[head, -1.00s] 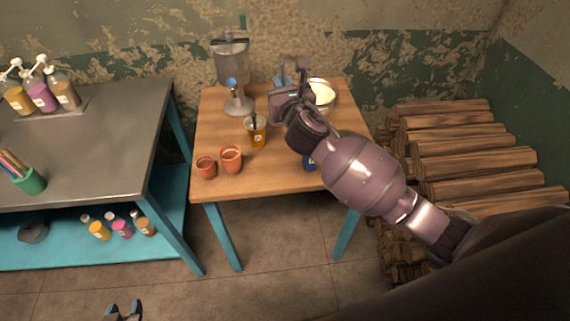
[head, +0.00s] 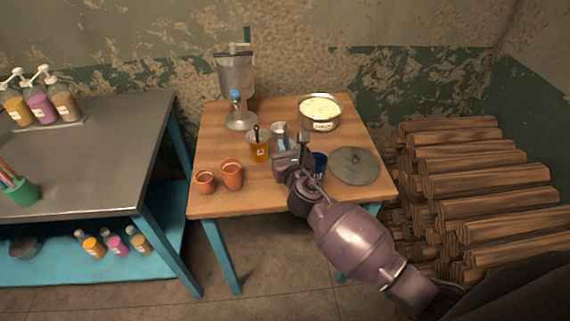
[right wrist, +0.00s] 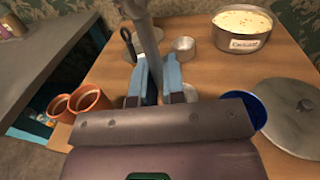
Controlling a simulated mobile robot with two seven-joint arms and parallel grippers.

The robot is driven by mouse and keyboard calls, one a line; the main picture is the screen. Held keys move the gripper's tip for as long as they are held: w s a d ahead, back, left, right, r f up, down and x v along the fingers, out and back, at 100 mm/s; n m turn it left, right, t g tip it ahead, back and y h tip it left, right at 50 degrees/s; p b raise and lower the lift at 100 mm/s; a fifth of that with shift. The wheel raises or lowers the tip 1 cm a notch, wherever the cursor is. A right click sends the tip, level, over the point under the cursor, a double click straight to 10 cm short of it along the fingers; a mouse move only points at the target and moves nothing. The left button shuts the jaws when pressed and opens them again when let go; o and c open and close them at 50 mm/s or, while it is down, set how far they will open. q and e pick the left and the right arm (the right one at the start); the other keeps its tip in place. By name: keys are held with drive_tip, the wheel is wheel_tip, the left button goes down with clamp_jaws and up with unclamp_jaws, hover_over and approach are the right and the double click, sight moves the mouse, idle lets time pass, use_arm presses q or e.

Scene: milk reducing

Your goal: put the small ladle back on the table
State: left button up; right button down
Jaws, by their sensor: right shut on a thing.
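My right gripper (head: 283,147) is over the middle of the wooden table (head: 235,203), low near its top. In the right wrist view its blue fingertips (right wrist: 159,82) are closed around a thin grey upright handle (right wrist: 147,55), which looks like the small ladle's. A pale round shape (right wrist: 133,101) shows just below the fingers; it may be the ladle's bowl, but I cannot tell whether it touches the table. In the head view the gripper hides most of the ladle. My left gripper is out of view.
A metal cup (head: 279,128) and an amber jar (head: 259,149) stand close by. A blue cup (head: 319,160) and grey lid (head: 355,165) lie right, clay cups (head: 231,175) front left. The pot (head: 320,113) and dispenser (head: 235,75) stand behind.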

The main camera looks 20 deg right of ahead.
wheel_tip(320, 180, down, 5)
drive_tip(key=shift+r+b, duration=0.15)
drive_tip(key=shift+b, duration=0.85)
drive_tip(key=shift+f, duration=0.2)
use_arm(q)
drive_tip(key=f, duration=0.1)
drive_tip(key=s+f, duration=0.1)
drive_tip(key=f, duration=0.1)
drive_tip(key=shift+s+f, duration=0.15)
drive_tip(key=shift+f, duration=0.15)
use_arm(e)
drive_tip(key=shift+r, duration=0.15)
drive_tip(key=shift+f, duration=0.2)
drive_tip(key=c, duration=1.2)
unclamp_jaws()
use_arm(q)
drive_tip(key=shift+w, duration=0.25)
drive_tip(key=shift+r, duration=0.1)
